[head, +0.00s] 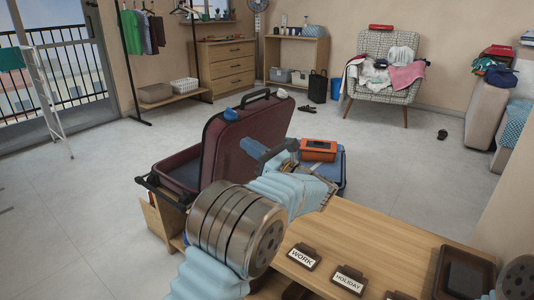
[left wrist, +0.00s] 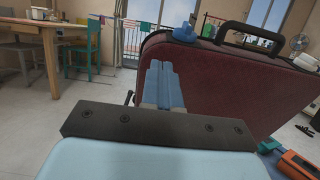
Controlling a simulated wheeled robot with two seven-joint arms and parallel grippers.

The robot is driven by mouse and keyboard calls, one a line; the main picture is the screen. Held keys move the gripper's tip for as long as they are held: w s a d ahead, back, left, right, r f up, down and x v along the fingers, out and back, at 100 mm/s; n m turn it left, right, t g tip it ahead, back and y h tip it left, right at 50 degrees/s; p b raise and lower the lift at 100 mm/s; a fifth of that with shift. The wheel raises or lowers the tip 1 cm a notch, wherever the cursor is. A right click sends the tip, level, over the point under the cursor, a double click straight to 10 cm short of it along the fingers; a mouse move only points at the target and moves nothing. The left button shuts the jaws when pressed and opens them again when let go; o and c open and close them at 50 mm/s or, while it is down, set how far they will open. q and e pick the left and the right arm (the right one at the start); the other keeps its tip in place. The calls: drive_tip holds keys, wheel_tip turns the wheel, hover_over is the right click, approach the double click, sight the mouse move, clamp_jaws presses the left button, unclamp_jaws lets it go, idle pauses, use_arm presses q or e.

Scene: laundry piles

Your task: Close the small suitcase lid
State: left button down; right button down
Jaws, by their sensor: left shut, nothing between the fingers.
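The maroon suitcase stands open, its lid (head: 240,145) raised roughly upright with a dark handle (head: 262,95) along the top edge. Its open base (head: 178,172) lies to the left of the lid. My left gripper (head: 266,158) is shut and empty, at the lid's right side, facing its outer face. In the left wrist view the blue fingers (left wrist: 161,82) overlap the maroon lid (left wrist: 235,88) near its left part; I cannot tell whether they touch it. My forearm hides the lower part of the suitcase. My right gripper is not in view.
An orange toolbox (head: 318,150) sits on a blue case right of the lid. A wooden table (head: 370,245) with WORK (head: 303,256) and HOLIDAY (head: 348,280) signs and a dark tray (head: 464,274) is in front. The floor beyond is mostly clear.

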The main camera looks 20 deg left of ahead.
sight(229, 132)
use_arm(q)
drive_tip(key=shift+p+x, duration=0.45)
drive_tip(key=shift+x, duration=1.85)
drive_tip(key=shift+a, duration=0.1)
